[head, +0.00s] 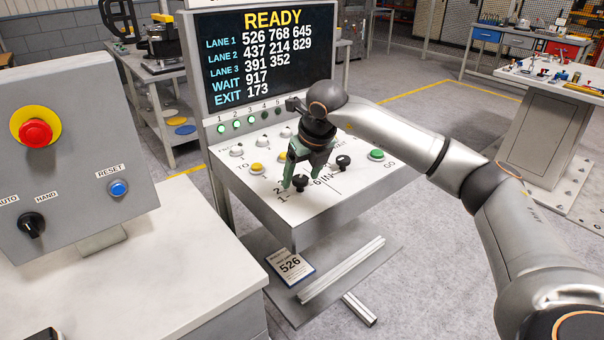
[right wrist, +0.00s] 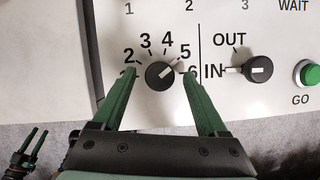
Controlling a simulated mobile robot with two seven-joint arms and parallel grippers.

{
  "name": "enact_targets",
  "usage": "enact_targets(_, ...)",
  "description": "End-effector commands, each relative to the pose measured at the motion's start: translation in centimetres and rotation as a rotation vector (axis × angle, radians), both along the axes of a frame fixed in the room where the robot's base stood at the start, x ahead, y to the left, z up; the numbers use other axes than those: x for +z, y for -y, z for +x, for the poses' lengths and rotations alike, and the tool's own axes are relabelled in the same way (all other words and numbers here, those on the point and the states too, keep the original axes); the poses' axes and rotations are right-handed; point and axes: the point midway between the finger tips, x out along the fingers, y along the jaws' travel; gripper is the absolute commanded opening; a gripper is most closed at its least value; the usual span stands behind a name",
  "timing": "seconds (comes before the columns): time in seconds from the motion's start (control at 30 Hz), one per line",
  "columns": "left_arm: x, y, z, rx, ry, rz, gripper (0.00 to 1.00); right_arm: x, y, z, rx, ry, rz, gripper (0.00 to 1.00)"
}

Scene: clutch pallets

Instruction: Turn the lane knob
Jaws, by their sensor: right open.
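The lane knob (right wrist: 159,75) is a round black knob on the white panel, ringed by numbers. Its white mark points to the upper right, on the 5 side. In the head view the knob (head: 299,183) is at the panel's front edge. My right gripper (head: 302,178) is open above it. In the right wrist view the green fingertips (right wrist: 160,73) are on either side of the knob, with gaps; the height between cannot be told. The 1 is hidden by a finger and the 6 partly covered. My left gripper (right wrist: 34,142) shows small at the lower left, fingers apart.
A black IN/OUT knob (right wrist: 259,69) is close right of the right finger, pointing at IN. The green GO button (head: 376,154) is farther right. The screen (head: 265,58) reads READY. A card marked 526 (head: 290,266) lies on the lower shelf. A grey control box (head: 80,165) stands left.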

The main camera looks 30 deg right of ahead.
Motion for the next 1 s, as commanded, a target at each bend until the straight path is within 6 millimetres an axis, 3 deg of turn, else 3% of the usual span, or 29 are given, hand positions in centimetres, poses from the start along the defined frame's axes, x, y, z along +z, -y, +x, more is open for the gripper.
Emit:
enact_targets(0.13, -0.01, 0.0, -0.01, 0.0, 0.0, 0.0, 0.5, -0.01, -0.02, 0.0, 0.0, 0.0, 0.0, 0.76)
enact_targets(0.8, -0.01, -0.01, -0.02, 0.001, 0.0, -0.001, 0.5, 0.04, -0.01, -0.01, 0.0, 0.0, 0.001, 0.0)
enact_targets(1.0, -0.01, -0.01, -0.02, 0.001, 0.0, 0.0, 0.5, 0.05, 0.0, -0.02, 0.003, 0.0, 0.001, 0.0)
